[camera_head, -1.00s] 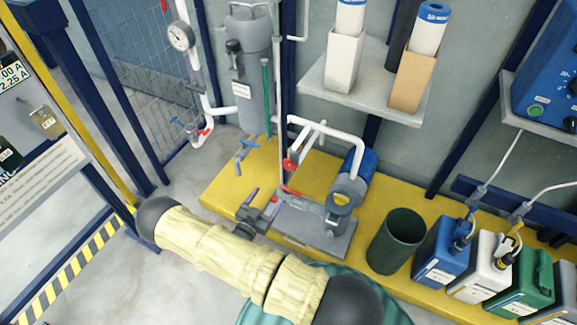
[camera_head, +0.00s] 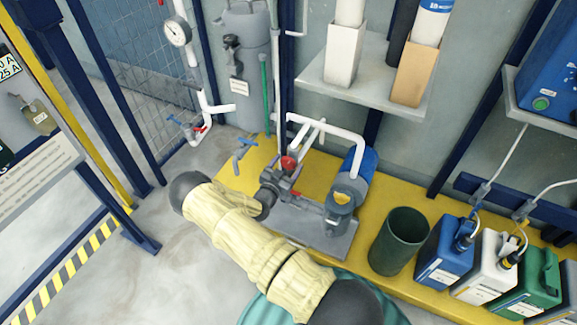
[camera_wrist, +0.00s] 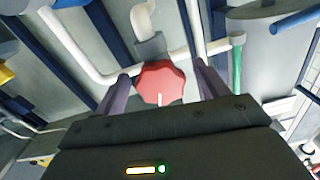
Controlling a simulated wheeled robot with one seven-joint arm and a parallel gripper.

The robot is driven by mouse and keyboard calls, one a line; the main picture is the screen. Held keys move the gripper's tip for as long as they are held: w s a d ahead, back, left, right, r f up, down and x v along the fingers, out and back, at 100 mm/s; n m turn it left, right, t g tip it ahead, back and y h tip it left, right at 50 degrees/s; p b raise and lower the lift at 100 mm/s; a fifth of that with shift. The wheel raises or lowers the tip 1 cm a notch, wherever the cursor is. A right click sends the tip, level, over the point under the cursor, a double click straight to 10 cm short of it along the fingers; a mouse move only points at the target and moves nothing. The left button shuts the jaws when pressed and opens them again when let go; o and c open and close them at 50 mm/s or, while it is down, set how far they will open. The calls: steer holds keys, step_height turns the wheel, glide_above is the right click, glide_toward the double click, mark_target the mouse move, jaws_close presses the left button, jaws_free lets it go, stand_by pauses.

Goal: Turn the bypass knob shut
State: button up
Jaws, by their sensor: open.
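The bypass knob, a red lobed knob with a pale mark (camera_wrist: 160,84), sits between my gripper's fingers in the wrist view. It also shows in the head view (camera_head: 288,162) on the white pipework. My gripper hides part of the pipe under the knob.
A grey and blue pump (camera_head: 341,205) stands right of the knob on the yellow plinth (camera_head: 235,190). White pipes (camera_head: 340,133) and a green rod (camera_head: 265,95) are close by. A dark green bin (camera_head: 398,240) and several canisters stand further right.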

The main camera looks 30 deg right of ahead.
steer(key=shift+w+d, duration=0.2)
steer(key=shift+d, duration=0.1)
steer(key=c, duration=1)
steer(key=shift+n+b, duration=0.65)
steer(key=shift+n, duration=1.75)
steer(key=o, duration=1)
